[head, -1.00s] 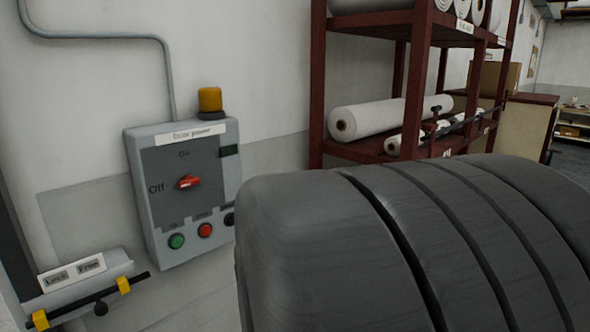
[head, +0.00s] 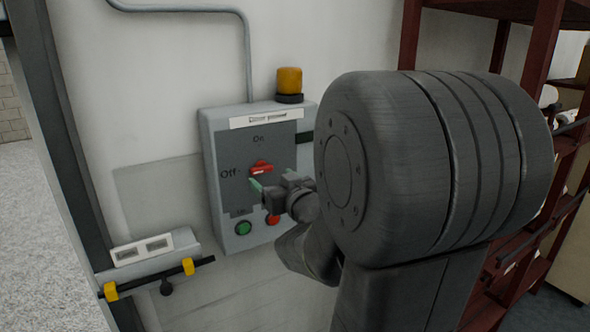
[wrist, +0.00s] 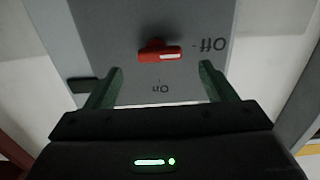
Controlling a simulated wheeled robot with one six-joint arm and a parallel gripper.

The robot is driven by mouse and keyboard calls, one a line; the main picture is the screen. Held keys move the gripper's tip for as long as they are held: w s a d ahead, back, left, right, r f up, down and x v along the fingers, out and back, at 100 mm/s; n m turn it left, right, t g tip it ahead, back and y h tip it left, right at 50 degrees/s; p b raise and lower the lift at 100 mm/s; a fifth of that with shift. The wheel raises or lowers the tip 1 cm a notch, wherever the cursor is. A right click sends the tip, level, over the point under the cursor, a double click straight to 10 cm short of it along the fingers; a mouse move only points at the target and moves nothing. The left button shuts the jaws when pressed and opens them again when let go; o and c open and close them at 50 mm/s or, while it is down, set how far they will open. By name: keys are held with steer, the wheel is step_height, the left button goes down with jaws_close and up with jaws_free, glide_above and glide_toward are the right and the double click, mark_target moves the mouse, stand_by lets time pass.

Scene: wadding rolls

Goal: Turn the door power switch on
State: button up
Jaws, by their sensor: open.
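The door power box (head: 215,150) is a grey wall panel with "On" at the top and "Off" at the left of its dial. Its red rotary switch (head: 261,168) has its white mark toward "Off" in the wrist view, where the panel appears upside down. My gripper (head: 257,186) is in front of the panel, just below the switch. In the wrist view my gripper (wrist: 162,67) is open and empty, its two green fingers apart on either side of the switch (wrist: 160,53). I cannot tell how far the fingertips are from the panel.
A green button (head: 243,228) and a red button (head: 272,219) sit low on the box. A yellow lamp (head: 290,80) tops it. A barred ledge (head: 160,270) is at lower left, by a dark door frame (head: 65,130). A red-brown shelf rack (head: 410,35) stands right.

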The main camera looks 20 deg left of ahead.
mark_target(263, 171)
steer(key=p+x, duration=0.1)
steer(key=x, duration=0.4)
steer(key=shift+w+a, duration=0.25)
steer(key=c, duration=1)
